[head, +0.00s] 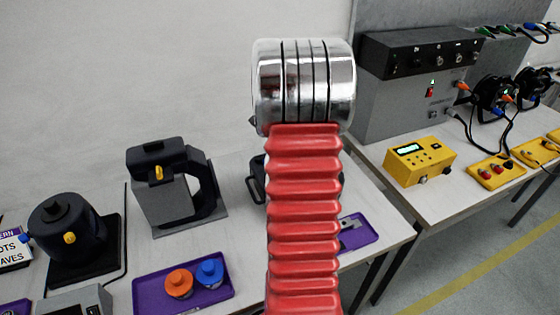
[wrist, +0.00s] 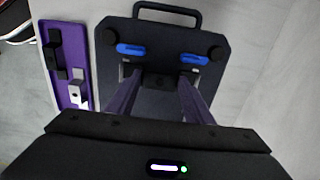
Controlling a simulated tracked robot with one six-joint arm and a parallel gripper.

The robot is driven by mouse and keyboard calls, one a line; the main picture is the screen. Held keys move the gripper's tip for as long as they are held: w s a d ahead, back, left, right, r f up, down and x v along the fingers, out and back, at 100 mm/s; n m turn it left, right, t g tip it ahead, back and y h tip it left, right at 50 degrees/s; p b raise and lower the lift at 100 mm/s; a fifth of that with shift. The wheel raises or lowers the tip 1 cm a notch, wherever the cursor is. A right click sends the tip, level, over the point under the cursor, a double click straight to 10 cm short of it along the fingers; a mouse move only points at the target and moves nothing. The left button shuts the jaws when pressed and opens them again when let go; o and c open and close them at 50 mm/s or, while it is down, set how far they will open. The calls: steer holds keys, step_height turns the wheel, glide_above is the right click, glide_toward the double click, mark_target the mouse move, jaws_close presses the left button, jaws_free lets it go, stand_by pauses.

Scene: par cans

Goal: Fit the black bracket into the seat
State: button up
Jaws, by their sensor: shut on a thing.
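My gripper (wrist: 158,78) points down over a dark plate (wrist: 120,28) in the wrist view. Its two fingers are shut on a dark piece between their tips, which I take to be the black bracket (wrist: 158,82); its outline blends into the plate. The plate has a handle at its far edge, two blue levers and two round black knobs. The seat cannot be made out apart from the plate, and I cannot tell if the bracket touches it. In the head view my red arm hides the gripper, the bracket and most of the plate.
A purple tray (wrist: 66,28) left of the plate in the wrist view holds a black piece (wrist: 54,52) and a silver piece (wrist: 77,88). In the head view, a grey-and-black device (head: 165,190) stands left of my arm. A tray with orange and blue knobs (head: 145,298) lies in front.

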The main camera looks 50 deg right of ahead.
steer(key=o, duration=1.2)
step_height(320, 180, up, 14)
steer(key=shift+f, duration=0.15)
stand_by(0.5)
